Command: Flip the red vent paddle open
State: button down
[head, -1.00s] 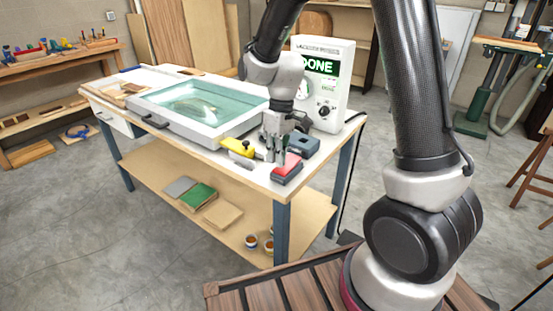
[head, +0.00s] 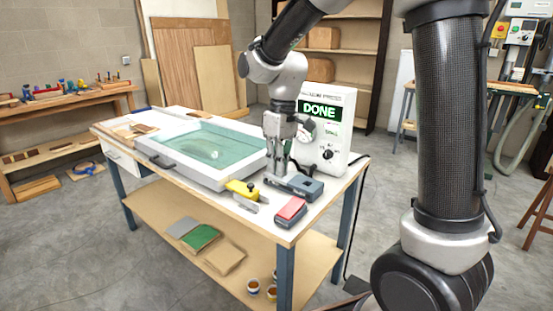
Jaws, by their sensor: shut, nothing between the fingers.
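The red vent paddle (head: 291,208) sits on a small dark base near the front right edge of the worktable (head: 262,222). I cannot tell from this view how far the paddle is tilted. My gripper (head: 278,179) is shut and empty, pointing down. In the picture it is above and a little left of the paddle, apart from it, and close to the left end of a blue-grey device (head: 306,188). Whether the fingertips touch that device is not clear.
A tray-like press with a clear teal cover (head: 205,148) fills the table's middle. A yellow-handled tool (head: 242,189) lies left of my gripper. A white control box (head: 325,130) reading DONE stands behind. Boards (head: 200,236) lie on the lower shelf.

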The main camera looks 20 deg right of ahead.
notch_tip(320, 180, up, 2)
jog(key=shift+s+a+r, duration=0.1)
jog(key=shift+a+r, duration=0.05)
jog(key=shift+r, duration=0.05)
jog(key=s+d+r+m+t, duration=0.2)
jog(key=s+d+r+m, duration=0.1)
jog(key=s+d, duration=0.5)
jog(key=s+d+r+m+t+h, duration=0.1)
jog(key=s+d+r+m+t, duration=0.2)
jog(key=s+d, duration=0.6)
jog(key=s+m, duration=0.1)
jog(key=s, duration=0.1)
jog(key=shift+s, duration=0.35)
